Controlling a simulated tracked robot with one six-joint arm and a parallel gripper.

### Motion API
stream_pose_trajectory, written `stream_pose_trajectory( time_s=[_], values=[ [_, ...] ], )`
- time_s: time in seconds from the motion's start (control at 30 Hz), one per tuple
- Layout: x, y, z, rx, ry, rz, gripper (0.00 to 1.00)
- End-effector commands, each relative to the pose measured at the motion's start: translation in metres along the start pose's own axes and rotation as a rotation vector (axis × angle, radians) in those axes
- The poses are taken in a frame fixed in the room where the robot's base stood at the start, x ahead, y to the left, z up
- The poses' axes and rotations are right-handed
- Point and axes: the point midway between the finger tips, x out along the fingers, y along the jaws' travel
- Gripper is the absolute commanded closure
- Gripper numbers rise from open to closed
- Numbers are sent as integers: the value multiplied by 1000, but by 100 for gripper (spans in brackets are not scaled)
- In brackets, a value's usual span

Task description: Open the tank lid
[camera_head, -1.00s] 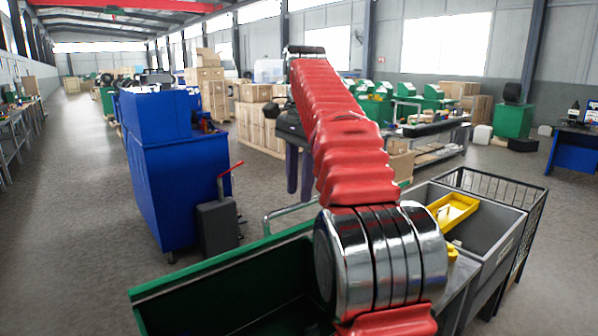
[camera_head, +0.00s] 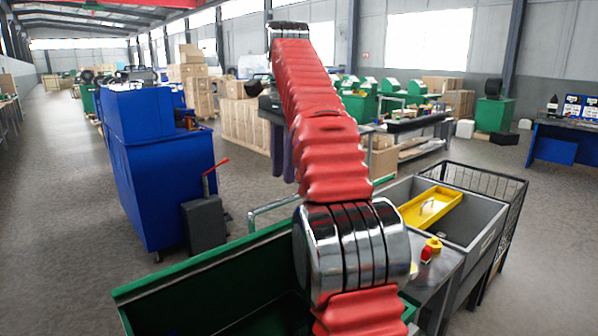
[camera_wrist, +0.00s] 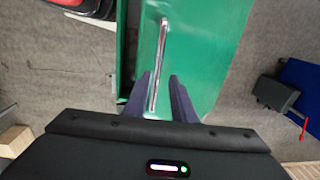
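A green tank (camera_head: 190,272) fills the lower foreground of the head view, with a raised green rim. In the wrist view a flat green panel (camera_wrist: 200,50), which looks like the tank lid, lies below my gripper. A silver bar handle (camera_wrist: 161,60) runs along it, and its near end shows between my fingers. My gripper (camera_wrist: 160,85) is open, with two dark purple fingers apart on either side of the bar's line. I cannot tell whether they touch it. In the head view the gripper (camera_head: 282,155) hangs above a bent metal tube (camera_head: 265,210), fingers pointing down.
A blue cabinet (camera_head: 170,190) with a grey box (camera_head: 204,225) and red lever stands left. A grey sink (camera_head: 475,217) with a yellow tray (camera_head: 431,208) is right, beside a black wire basket (camera_head: 505,215). Wooden crates (camera_head: 245,122) stand behind. Open floor lies far left.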

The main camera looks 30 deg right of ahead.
Motion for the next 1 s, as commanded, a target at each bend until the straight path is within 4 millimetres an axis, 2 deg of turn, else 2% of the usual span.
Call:
stream_pose_trajectory(
  time_s=[0.07, 0.3, 0.67, 1.0],
  values=[
    [-1, 1, 2, -9, 2, -3, 82],
    [-3, 6, 18, -97, 15, -27, 99],
    [4, 26, 55, -308, 53, -80, 100],
    [22, 54, 89, -506, 97, -127, 100]
  ],
)
